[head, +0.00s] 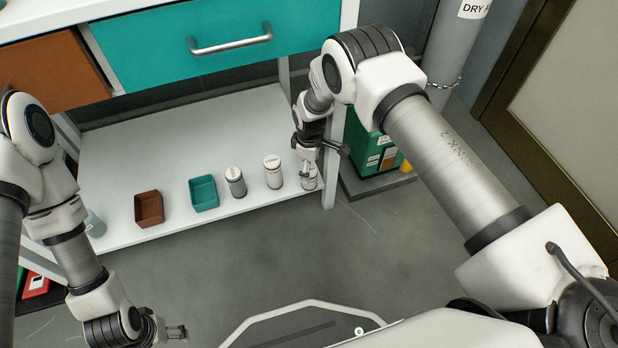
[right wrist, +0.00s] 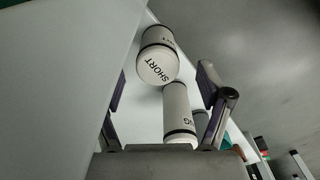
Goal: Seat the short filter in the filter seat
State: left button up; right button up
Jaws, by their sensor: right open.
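The short filter (right wrist: 158,58) is a white cylinder with a dark band and the word SHORT on its end face. In the head view it stands at the right end of the white shelf (head: 308,183), partly hidden by my right gripper (head: 308,152). In the right wrist view my right gripper (right wrist: 164,92) is open, with its fingers apart and the short filter just beyond the tips, not clasped. My left gripper (head: 176,332) is low at the left, away from the shelf; its opening is too small to tell. I cannot make out the filter seat.
A white cylinder marked LONG (head: 273,172) and a grey cylinder (head: 235,181) stand left of the short filter. A teal bin (head: 204,193) and a brown bin (head: 149,208) are further left. A table leg (head: 334,150) rises close by my right gripper. A teal drawer (head: 185,45) is above.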

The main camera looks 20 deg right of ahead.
notch_tip(320, 180, down, 5)
jog(key=shift+w+r+b, duration=0.1)
jog(key=shift+w+b, duration=0.05)
jog(key=shift+b, duration=1.1)
jog(key=shift+r, duration=0.15)
jog(key=c, duration=1.3)
jog(key=shift+o, duration=0.2)
